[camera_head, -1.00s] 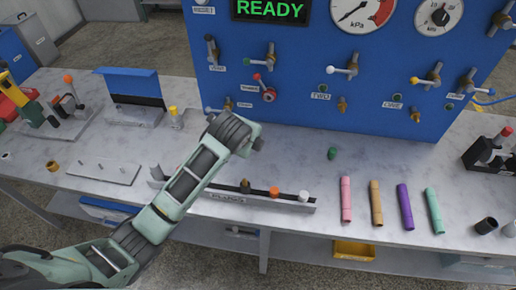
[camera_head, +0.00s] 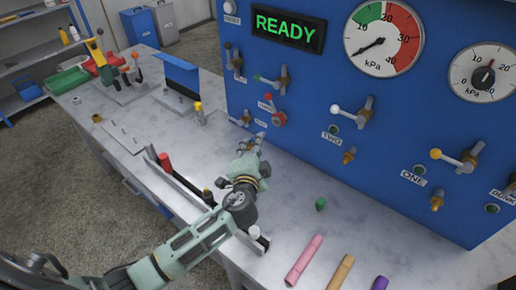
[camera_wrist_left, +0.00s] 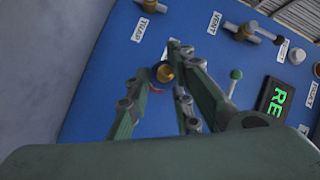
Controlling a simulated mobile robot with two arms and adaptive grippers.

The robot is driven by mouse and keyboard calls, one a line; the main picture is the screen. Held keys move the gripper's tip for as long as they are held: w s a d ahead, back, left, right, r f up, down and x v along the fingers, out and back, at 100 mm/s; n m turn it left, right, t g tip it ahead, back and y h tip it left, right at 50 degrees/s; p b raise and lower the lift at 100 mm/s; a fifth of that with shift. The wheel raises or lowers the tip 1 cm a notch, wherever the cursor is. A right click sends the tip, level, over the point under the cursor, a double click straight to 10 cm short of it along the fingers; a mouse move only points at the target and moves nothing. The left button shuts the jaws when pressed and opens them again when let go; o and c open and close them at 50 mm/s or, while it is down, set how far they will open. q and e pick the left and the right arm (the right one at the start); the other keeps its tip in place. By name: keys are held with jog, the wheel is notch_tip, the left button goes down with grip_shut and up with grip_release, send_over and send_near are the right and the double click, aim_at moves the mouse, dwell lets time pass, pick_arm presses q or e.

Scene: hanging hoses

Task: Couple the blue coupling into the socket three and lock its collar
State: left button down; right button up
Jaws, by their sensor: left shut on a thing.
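My left gripper (camera_head: 255,143) is stretched over the bench toward the lower left of the blue panel. In the left wrist view its two fingers (camera_wrist_left: 162,82) are closed around a small brass-tipped piece with a blue ring, the blue coupling (camera_wrist_left: 162,72). In the head view the coupling is too small and covered to make out. A red-marked fitting (camera_head: 278,119) on the panel, beside a small label too blurred to read surely, lies just above the gripper. I cannot tell which socket is number three. My right gripper is out of view.
The panel (camera_head: 400,130) carries levers, gauges and brass fittings labelled TWO and ONE. A rack (camera_head: 185,185) with plugs runs along the bench's front edge under my arm. Pink (camera_head: 304,260) and tan (camera_head: 341,272) tubes lie at the right. A green cap (camera_head: 320,204) stands nearby.

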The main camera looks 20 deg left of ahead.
pick_arm(q)
jog(key=shift+s+a, duration=0.1)
jog(key=shift+a, duration=0.45)
jog(key=shift+d+r+p, duration=0.1)
jog(key=shift+d+p, duration=0.05)
jog(key=shift+p, duration=0.3)
jog(key=shift+h, duration=0.3)
jog(key=w, duration=0.1)
jog(key=w+d+b, duration=0.1)
jog(key=w+b, duration=0.1)
jog(key=shift+w+d+f, duration=0.2)
jog(key=shift+w+d, duration=0.05)
jog(key=shift+w, duration=0.1)
jog(key=shift+w+d, duration=0.25)
jog(key=shift+w, duration=0.5)
jog(key=shift+w+d+r+m, duration=0.1)
jog(key=shift+w+m, duration=0.1)
jog(key=shift+m, duration=0.1)
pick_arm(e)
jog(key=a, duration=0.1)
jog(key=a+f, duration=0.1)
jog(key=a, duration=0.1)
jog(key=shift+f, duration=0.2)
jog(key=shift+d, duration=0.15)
pick_arm(q)
jog(key=shift+b, duration=0.35)
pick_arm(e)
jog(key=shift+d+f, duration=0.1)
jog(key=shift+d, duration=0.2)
